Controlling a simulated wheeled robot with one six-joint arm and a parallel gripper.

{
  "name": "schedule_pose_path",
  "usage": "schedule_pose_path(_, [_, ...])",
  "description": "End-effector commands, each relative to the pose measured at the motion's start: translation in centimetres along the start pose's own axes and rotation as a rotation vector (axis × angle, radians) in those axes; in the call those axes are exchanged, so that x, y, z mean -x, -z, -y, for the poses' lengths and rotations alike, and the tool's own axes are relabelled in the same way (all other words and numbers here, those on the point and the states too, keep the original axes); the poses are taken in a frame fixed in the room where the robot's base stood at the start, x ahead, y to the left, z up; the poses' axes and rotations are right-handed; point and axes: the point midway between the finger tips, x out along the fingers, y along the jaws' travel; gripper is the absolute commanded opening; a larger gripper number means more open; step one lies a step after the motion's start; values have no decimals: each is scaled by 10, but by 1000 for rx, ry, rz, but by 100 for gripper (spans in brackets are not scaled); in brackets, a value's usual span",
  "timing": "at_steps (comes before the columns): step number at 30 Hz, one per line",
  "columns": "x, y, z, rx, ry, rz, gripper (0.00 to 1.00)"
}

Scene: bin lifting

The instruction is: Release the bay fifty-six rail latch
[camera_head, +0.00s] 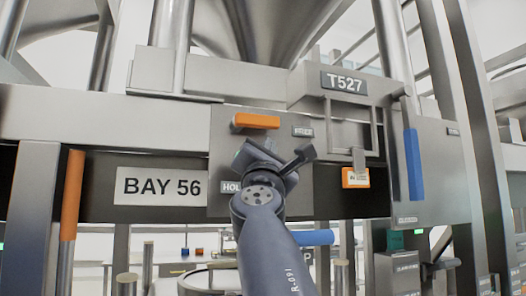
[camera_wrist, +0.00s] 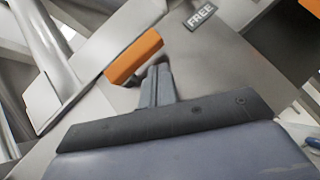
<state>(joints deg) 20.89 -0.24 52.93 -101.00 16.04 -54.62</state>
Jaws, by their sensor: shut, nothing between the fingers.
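The BAY 56 sign (camera_head: 161,186) is on the rail at left. An orange latch handle (camera_head: 256,121) is on the grey plate to its right. The handle lies level, and its right end points toward the FREE label (camera_head: 302,131). A HOLD label (camera_head: 230,187), partly hidden by my arm, is lower left.
A T527 plate (camera_head: 344,82) is on the bin above right. A hanging bracket with an orange tag (camera_head: 355,178) and a blue upright bar (camera_head: 413,164) are to the right. An orange upright bar (camera_head: 72,195) is at left. A blue bar (camera_head: 317,238) is below.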

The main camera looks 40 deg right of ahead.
Motion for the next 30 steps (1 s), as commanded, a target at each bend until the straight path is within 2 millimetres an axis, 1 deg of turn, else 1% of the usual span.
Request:
schedule_pose_path(1, [15,3,2,-2,-2,0,0])
schedule_pose_path(3, [28,3,2,-3,-1,0,0])
schedule_pose_path(6, [43,2,1,-3,-1,-1,0])
schedule_pose_path(10, [55,2,0,-2,-1,-1,0])
schedule_pose_path(15, [59,2,0,0,0,-2,0])
schedule_pose_path(30, [58,1,0,0,1,-2,0])
